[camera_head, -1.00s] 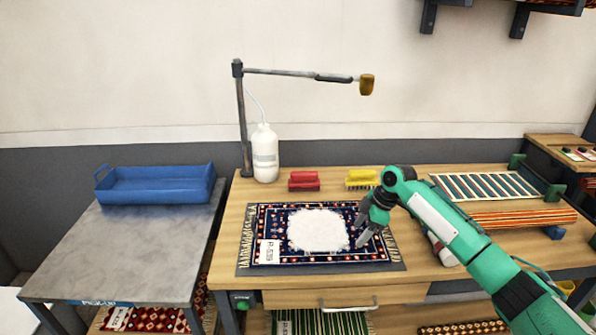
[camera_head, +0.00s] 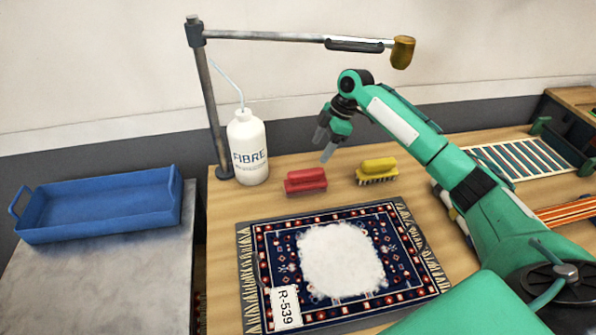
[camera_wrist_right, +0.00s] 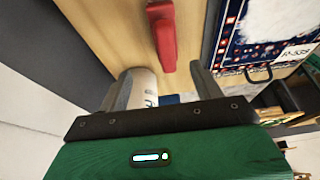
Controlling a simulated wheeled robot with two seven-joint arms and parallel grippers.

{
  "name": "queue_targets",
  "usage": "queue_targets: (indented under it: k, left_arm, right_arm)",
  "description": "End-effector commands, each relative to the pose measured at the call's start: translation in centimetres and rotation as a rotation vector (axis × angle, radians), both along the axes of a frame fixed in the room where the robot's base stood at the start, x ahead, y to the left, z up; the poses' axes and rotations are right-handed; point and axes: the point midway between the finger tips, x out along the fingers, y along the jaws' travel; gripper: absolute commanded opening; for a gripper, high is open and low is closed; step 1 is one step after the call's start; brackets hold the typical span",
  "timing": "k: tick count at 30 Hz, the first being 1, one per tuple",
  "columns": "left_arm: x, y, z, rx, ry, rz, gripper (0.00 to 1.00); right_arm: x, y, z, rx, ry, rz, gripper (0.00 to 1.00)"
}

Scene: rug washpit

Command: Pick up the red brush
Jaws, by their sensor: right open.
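The red brush (camera_head: 305,181) lies on the wooden table behind the rug, between the white bottle and the yellow brush. In the right wrist view the red brush (camera_wrist_right: 162,34) lies beyond the fingertips, near the middle. My right gripper (camera_head: 325,150) is above the table, up and slightly right of the red brush, pointing down. It is open and empty, and its two fingers show apart in the right wrist view (camera_wrist_right: 160,85). It is not touching the brush. My left gripper is in neither view.
A white FIBRE bottle (camera_head: 247,150) stands left of the brush, under a lamp-like arm (camera_head: 290,39) on a post. A yellow brush (camera_head: 377,170) lies to the right. A patterned rug (camera_head: 262,268) with white foam (camera_head: 340,262) lies in front. A blue tray (camera_head: 100,205) sits at left.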

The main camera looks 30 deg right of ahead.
Motion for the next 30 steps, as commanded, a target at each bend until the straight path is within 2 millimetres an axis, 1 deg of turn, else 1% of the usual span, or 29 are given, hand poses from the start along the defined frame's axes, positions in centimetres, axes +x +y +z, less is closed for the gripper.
queue_targets:
  k: [1, 6, 12, 17, 20, 24, 27, 30]
  left_arm:
    - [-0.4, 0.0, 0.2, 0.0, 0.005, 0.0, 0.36]
    - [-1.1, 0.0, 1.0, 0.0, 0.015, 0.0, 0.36]
    - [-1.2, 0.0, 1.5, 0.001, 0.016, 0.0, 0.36]
    - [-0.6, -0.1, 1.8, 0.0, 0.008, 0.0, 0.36]
    - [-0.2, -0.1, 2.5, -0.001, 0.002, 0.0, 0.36]
    - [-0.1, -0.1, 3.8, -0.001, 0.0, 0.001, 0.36]
    - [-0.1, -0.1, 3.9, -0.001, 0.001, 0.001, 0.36]
    - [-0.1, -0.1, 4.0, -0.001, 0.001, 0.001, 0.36]
  right_arm:
    - [0.0, 0.3, -0.6, 0.001, 0.004, 0.002, 0.66]
    - [0.2, 1.6, -3.6, 0.002, 0.006, 0.0, 0.66]
    - [0.6, 2.8, -6.7, 0.001, 0.004, 0.001, 0.66]
    - [0.6, 3.2, -7.6, 0.001, 0.003, 0.0, 0.66]
    - [0.5, 3.8, -8.3, 0.002, 0.003, 0.0, 0.66]
    - [0.2, 4.9, -10.1, 0.001, 0.005, 0.001, 0.66]
    - [0.4, 5.3, -11.5, 0.001, 0.004, 0.0, 0.66]
    - [0.5, 5.5, -12.1, 0.002, 0.002, 0.0, 0.66]
